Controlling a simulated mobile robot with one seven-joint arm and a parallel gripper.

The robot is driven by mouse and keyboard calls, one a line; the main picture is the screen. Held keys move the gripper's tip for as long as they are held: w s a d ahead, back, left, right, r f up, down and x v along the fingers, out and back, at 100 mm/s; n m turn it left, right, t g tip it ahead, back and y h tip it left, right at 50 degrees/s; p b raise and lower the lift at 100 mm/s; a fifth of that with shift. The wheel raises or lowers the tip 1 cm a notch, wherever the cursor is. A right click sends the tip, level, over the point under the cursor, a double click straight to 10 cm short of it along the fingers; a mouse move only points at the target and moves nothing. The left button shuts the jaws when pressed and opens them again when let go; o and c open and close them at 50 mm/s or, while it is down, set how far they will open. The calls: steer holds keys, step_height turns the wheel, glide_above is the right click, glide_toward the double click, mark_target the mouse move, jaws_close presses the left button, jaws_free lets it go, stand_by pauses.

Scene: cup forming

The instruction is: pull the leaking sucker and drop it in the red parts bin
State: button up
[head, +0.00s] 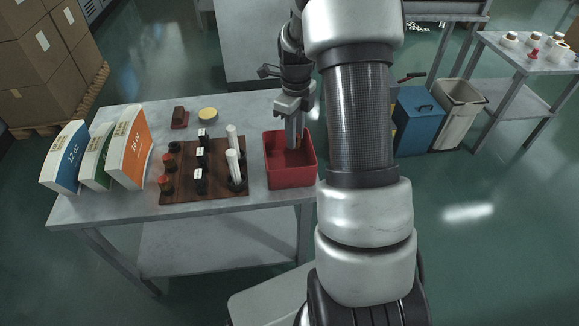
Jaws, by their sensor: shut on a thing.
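The red parts bin (290,178) stands open-topped at the right end of the grey table. My gripper (294,141) points down over it, its fingertips at or just inside the mouth. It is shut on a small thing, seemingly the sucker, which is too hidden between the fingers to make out. A dark wooden board (212,192) left of the bin carries reddish-brown pieces (167,186), black pieces with white labels (201,186) and white cylinders (232,138). I cannot tell which place on the board the held piece came from.
Books or cartons (128,148) stand upright at the table's left. A yellow disc (208,114) and a dark red block (179,118) lie behind the board. A blue bin (418,122), a pale bin (459,118) and another table (540,62) are at the right.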

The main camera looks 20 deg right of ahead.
steer(key=shift+f, duration=0.4)
steer(key=o, duration=1.1)
step_height(320, 180, up, 18)
steer(key=p, duration=0.2)
steer(key=shift+f+p, duration=0.25)
steer(key=shift+p, duration=0.05)
